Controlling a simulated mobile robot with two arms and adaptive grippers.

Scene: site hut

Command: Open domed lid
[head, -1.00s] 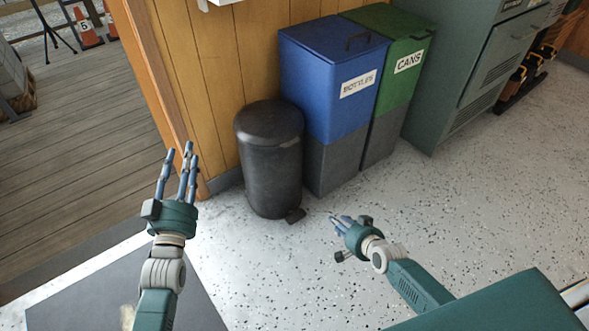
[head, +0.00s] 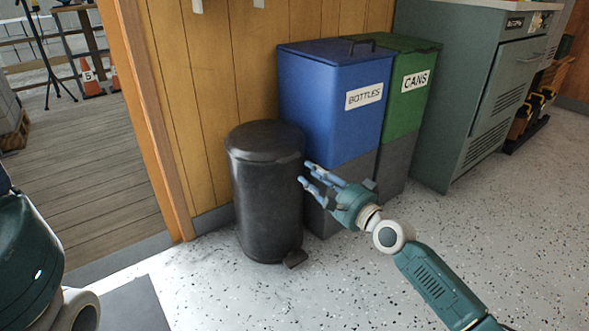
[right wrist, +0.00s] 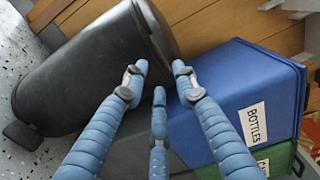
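A black pedal bin (head: 267,205) stands against the wooden wall, its domed lid (head: 266,141) closed. Its foot pedal (head: 296,258) shows at the floor. My right gripper (head: 308,180) is open and empty, its fingers pointing left toward the bin's upper right side, below the lid's rim. In the right wrist view, the three spread fingers (right wrist: 157,80) reach toward the bin (right wrist: 85,70) and lid edge (right wrist: 157,28); I cannot tell whether they touch. My left arm shows at the left edge of the head view, but its gripper is out of view.
A blue bottles bin (head: 330,95) stands close behind my right gripper, with a green cans bin (head: 412,100) beside it. A grey-green cabinet (head: 450,110) is farther right. A doorway opens at left.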

